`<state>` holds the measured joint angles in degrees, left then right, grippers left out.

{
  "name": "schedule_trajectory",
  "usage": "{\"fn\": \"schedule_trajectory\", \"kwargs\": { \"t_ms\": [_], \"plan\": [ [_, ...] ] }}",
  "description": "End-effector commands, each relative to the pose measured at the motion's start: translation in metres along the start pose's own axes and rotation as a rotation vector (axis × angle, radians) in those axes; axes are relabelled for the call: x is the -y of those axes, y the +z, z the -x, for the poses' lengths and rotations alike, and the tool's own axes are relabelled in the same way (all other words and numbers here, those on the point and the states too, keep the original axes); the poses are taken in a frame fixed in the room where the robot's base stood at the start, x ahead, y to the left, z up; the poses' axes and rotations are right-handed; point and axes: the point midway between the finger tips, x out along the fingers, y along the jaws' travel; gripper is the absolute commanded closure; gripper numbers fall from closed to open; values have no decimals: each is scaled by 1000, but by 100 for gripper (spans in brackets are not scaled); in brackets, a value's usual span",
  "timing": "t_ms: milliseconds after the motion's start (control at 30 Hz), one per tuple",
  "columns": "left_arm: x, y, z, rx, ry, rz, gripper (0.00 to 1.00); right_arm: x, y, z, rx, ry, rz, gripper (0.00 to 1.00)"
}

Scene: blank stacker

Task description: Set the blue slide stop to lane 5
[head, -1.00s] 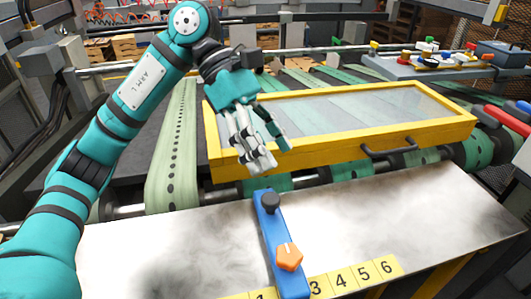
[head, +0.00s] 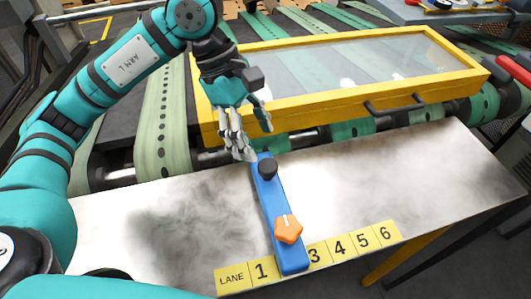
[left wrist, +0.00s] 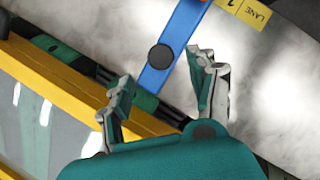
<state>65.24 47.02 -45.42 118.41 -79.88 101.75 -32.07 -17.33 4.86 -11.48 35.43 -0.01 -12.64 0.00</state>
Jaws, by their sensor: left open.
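The blue slide stop (head: 273,205) lies across the metal table, its near end over the lane strip between the 1 and the 3, covering lane 2. It carries a black knob (head: 267,167) and an orange pointed knob (head: 288,230). The lane strip (head: 338,246) is yellow, with 1, 3, 4, 5 and 6 readable. My left gripper (head: 251,143) is open and empty above the stop's far end. In the left wrist view the blue stop (left wrist: 176,40) and black knob (left wrist: 160,57) lie beyond and between the spread fingers (left wrist: 163,75). My right gripper is not in view.
A yellow-framed glass cover (head: 330,75) with a black handle (head: 394,105) stands behind the table, close to my left gripper. Green perforated belts (head: 161,120) run behind. The metal tabletop (head: 390,175) right of the stop is clear.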

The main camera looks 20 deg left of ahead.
Motion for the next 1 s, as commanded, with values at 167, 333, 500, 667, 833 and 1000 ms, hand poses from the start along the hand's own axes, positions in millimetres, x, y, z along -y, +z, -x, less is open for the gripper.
{"fn": "schedule_trajectory", "kwargs": {
  "t_ms": [167, 333, 500, 667, 833, 1000],
  "plan": [
    [2, 1, -34, 0, -6, -3, 40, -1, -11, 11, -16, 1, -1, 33],
    [1, 1, -55, 1, -3, -2, 40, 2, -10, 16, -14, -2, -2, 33],
    [0, 1, -63, 1, -1, -2, 40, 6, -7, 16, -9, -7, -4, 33],
    [0, 1, -64, 1, 0, -2, 40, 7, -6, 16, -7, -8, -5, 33],
    [0, 1, -64, 1, 0, -2, 52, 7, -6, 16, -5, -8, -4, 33],
    [0, 0, -64, 0, 0, -2, 74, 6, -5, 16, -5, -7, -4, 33]
  ]
}}
